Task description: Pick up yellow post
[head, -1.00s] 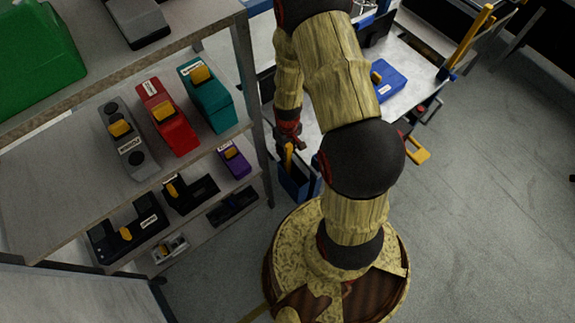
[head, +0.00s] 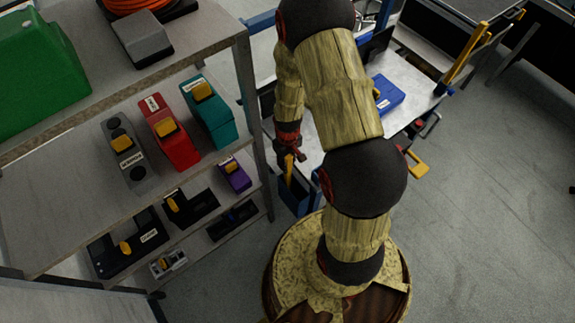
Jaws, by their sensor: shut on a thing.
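My gripper (head: 290,154) hangs at the end of my arm, between the shelf unit and the white table. It is shut on a slim yellow post (head: 289,170), which points down from the fingers. The post's lower end is at the opening of a blue bin (head: 293,198); I cannot tell whether it is inside or in front of it. The fingertips are small and dark here, and my arm covers part of the area to the right.
A white table (head: 410,85) with a blue case (head: 388,95) stands behind my arm.

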